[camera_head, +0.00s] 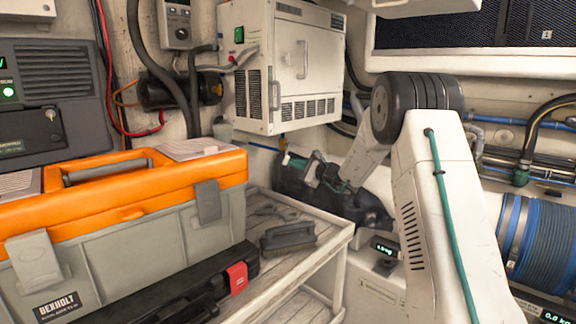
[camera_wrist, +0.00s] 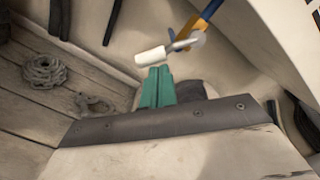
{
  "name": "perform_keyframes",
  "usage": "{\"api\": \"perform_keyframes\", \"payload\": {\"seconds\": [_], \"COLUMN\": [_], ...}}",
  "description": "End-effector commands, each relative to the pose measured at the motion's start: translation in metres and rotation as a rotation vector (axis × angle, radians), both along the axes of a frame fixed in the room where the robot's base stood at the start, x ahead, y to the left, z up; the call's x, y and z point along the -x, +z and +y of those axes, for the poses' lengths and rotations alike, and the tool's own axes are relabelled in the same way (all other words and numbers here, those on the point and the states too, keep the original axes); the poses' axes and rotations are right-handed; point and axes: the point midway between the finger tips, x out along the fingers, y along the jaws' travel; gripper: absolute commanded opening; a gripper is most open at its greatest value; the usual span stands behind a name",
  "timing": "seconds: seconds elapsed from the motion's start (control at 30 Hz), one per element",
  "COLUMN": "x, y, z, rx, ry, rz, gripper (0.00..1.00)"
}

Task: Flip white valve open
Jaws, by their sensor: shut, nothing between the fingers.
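The white valve handle (camera_wrist: 152,56) is a short white cylinder on a grey metal lever, beside a yellow fitting (camera_wrist: 193,30) on a blue pipe (camera_wrist: 211,8) in the wrist view. My gripper (camera_wrist: 157,86) has green fingers, pressed together with nothing between them. Its tips are just below the white handle in that picture; whether they touch it I cannot tell. In the head view my gripper (camera_head: 300,162) is low in front of the wall, under the white cabinet. There the handle is too small or hidden to make out.
A white cabinet (camera_head: 294,65) hangs above my gripper. An orange and grey toolbox (camera_head: 118,245) and a black brush (camera_head: 288,237) are on the wooden bench (camera_head: 300,262). A rope coil (camera_wrist: 44,72) and a shackle (camera_wrist: 93,103) lie on planks in the wrist view.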

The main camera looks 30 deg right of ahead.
Motion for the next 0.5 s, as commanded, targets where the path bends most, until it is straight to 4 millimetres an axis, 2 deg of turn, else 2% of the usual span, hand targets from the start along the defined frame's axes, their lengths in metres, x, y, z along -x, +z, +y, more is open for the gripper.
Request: {"api": "perform_keyframes", "payload": {"seconds": [0.5], "x": [0.009], "y": [0.015], "z": [0.024], "rx": [-0.450], "ry": [0.002], "rz": [0.183], "gripper": [0.00]}}
